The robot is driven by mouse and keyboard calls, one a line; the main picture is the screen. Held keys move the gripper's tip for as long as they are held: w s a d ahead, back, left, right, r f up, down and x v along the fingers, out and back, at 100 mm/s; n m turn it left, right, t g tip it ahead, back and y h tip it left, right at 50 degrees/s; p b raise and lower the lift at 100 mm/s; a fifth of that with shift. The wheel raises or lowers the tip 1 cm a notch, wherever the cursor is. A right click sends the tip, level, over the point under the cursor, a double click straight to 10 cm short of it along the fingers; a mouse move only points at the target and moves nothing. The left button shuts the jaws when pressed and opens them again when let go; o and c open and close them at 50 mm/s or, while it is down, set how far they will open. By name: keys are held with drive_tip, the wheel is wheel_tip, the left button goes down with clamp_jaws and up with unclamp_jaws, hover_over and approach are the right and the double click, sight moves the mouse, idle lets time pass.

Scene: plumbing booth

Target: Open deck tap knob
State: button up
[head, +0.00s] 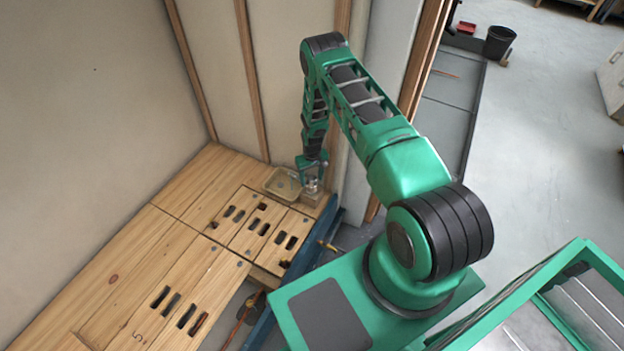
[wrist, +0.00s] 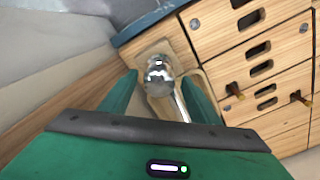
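The deck tap is chrome, with a round, shiny knob (wrist: 158,70) on top and a spout (wrist: 175,108) running toward the lower edge of the wrist view. It stands on a small wooden block at the wooden deck's corner; in the head view the tap (head: 313,187) shows small below my gripper (head: 312,166). In the wrist view my gripper (wrist: 160,79) is open, with one green finger on each side of the tap. Gaps show between the fingers and the knob. The spout's lower part is hidden behind the gripper body.
A cream basin (head: 283,183) sits just left of the tap. Wooden deck panels (head: 120,260) with dark slots and several small fittings spread leftward. A blue beam (head: 309,252) runs along the deck's front edge. Panelled walls (head: 285,75) rise close behind the tap.

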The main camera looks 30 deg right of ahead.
sight(312, 177)
wheel_tip(312, 177, up, 11)
drive_tip(key=shift+f, duration=0.15)
idle(0.5)
